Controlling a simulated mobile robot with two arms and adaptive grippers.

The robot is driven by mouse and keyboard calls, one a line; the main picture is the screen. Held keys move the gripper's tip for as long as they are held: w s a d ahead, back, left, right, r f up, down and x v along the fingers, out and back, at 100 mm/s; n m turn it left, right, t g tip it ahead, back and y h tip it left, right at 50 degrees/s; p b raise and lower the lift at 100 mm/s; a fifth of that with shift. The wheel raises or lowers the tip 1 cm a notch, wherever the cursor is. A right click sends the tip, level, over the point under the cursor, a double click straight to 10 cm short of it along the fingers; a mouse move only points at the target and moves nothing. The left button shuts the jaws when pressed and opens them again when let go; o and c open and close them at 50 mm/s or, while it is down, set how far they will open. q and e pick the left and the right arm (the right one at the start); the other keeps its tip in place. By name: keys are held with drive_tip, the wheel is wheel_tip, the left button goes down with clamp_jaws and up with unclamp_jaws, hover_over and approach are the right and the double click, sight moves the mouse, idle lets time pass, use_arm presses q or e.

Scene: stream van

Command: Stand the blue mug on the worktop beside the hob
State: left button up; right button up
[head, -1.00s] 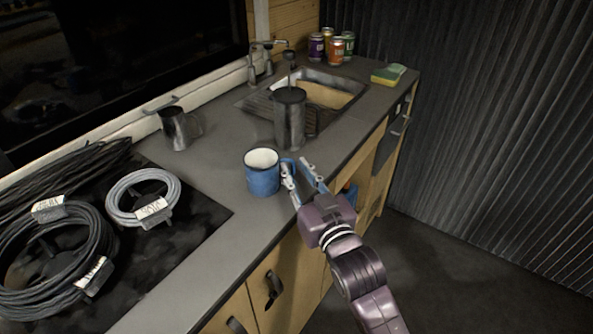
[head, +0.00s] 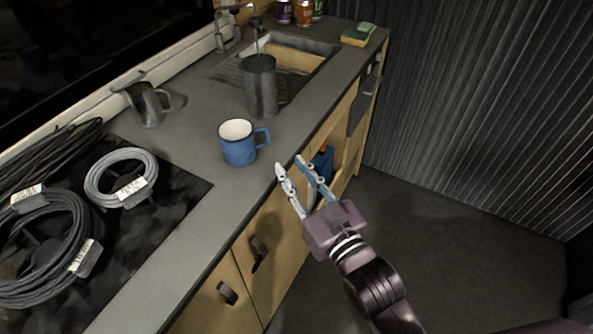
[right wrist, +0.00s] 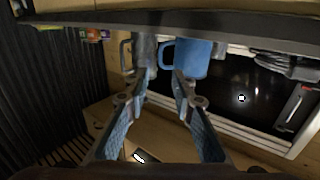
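The blue mug (head: 239,144) stands upright on the grey worktop (head: 205,148), to the right of the dark hob (head: 165,194). Its handle points right, toward my right gripper. My right gripper (head: 290,164) is open and empty in front of the worktop's front edge, apart from the mug. In the right wrist view the open fingers (right wrist: 158,88) show with the mug (right wrist: 186,58) beyond them, not between them. My left gripper is not in view.
Coiled cables (head: 40,245) and a lighter coil (head: 121,177) lie on the hob. A metal jug (head: 149,104) and a tall metal canister (head: 261,88) stand behind the mug. The sink (head: 293,58), cans (head: 304,12) and a sponge (head: 358,36) are farther back.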

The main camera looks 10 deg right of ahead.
drive_tip(key=shift+s+d, duration=0.2)
drive_tip(key=shift+s, duration=0.3)
wheel_tip(320, 180, down, 23)
drive_tip(key=d+g+h, duration=0.2)
drive_tip(key=g, duration=0.2)
drive_tip(key=s+d+f+g+h, duration=0.15)
drive_tip(key=s+f, duration=0.25)
drive_tip(key=f, duration=0.6)
drive_tip(key=s+d+f+g, duration=0.2)
drive_tip(key=s+d+f, duration=0.1)
drive_tip(key=f, duration=0.6)
drive_tip(key=s+d+f+m+g+h, duration=0.15)
drive_tip(key=s+d+f+g, duration=0.35)
drive_tip(key=s+f, duration=0.95)
drive_tip(key=s+d+f+g, duration=0.1)
drive_tip(key=s+d+f, duration=0.2)
drive_tip(key=s, duration=0.6)
drive_tip(key=s+d+f+g+h, duration=0.1)
drive_tip(key=s+d+f+g, duration=0.1)
drive_tip(key=s+f, duration=0.3)
drive_tip(key=s+d, duration=0.1)
drive_tip(key=s, duration=0.3)
drive_tip(key=shift+s+d, duration=0.2)
drive_tip(key=shift+s, duration=0.1)
